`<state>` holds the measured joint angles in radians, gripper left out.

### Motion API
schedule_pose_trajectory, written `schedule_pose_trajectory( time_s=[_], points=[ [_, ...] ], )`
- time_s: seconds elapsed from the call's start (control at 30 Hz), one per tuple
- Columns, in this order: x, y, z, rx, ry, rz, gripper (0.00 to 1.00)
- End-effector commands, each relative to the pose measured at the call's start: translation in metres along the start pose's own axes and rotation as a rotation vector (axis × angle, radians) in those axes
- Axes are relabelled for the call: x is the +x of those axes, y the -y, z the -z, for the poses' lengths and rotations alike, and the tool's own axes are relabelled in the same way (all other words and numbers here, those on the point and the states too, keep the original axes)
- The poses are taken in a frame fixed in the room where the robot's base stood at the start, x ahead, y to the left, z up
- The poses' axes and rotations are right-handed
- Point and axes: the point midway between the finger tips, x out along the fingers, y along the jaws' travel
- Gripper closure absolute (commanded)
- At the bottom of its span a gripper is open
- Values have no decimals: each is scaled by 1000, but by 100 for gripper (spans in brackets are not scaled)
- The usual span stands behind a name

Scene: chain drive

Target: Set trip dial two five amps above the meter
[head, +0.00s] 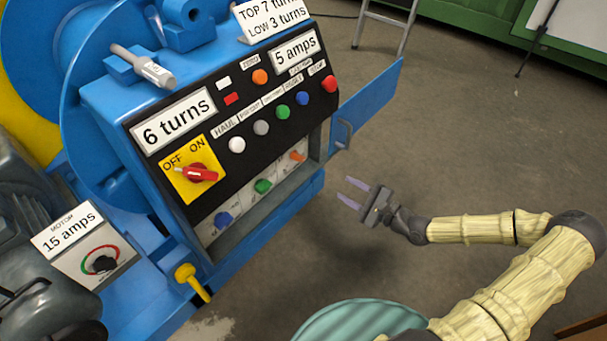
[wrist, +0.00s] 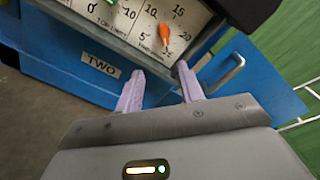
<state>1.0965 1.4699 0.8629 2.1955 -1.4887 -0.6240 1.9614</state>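The 5 amps display (head: 296,52) is on the sloped black panel at upper right. Below it, in an open-fronted compartment, is a white panel with an orange dial (head: 297,156). The wrist view shows this orange dial (wrist: 165,35) too, with 5, 10 and 15 marked around it; which end of its knob points is hard to tell. A TWO label (wrist: 100,64) is on the blue sill below. My gripper (head: 350,191) is open and empty, right of the compartment and apart from the dial. Its fingers (wrist: 158,72) are spread below the dial in the wrist view.
Green (head: 263,186) and blue (head: 223,219) dials share the white panel. A blue door (head: 370,105) with a handle stands open at the right. A red OFF/ON switch (head: 200,174), several buttons and a motor dial (head: 103,263) marked 15 amps are left of my gripper.

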Motion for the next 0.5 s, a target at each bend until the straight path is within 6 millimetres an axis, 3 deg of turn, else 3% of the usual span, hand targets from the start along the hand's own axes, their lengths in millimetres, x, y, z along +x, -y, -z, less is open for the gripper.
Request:
schedule_pose_trajectory(
  time_s=[0.5],
  points=[
    [2,2,3,29,25,45,62]
  ],
)
